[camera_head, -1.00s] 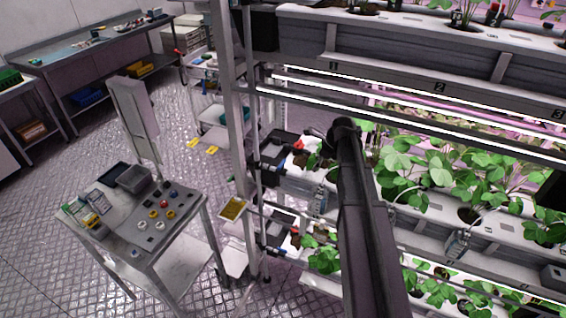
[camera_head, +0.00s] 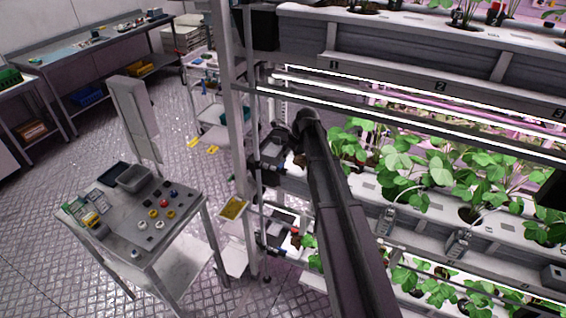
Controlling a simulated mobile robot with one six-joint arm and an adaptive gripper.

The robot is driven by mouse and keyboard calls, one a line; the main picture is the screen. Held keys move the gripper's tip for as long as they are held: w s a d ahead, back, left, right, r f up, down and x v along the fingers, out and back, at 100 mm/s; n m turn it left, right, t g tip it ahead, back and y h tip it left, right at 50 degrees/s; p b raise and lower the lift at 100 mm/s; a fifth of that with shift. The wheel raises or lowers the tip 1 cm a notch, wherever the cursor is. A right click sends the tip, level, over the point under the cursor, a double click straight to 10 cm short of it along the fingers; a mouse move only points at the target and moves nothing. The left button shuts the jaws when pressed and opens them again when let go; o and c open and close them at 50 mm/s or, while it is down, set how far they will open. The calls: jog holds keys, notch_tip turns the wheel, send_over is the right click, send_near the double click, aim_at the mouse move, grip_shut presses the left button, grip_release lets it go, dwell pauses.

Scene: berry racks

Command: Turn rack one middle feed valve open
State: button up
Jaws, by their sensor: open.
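The rack (camera_head: 237,150) with plant shelves fills the right side. The red-topped part seen there earlier is now behind my arm. A similar lower-tier fitting (camera_head: 278,251) has a small red piece (camera_head: 295,231) near it. My dark arm rises from the bottom and bends at the middle tier's left end. I cannot tell the middle valve's setting.
A grey cart (camera_head: 180,240) with small coloured parts and a grey bin (camera_head: 134,179) stands left of the rack. A yellow card (camera_head: 233,208) is by the rack's post. Leafy plants (camera_head: 400,160) crowd the tiers right of my arm. Open floor lies behind the cart.

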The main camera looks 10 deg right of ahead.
aim_at(282, 164)
jog(key=shift+b+x, duration=1.8)
jog(key=shift+x, duration=0.45)
jog(key=shift+d+f, duration=0.1)
jog(key=shift+s, duration=0.1)
jog(key=c, duration=0.8)
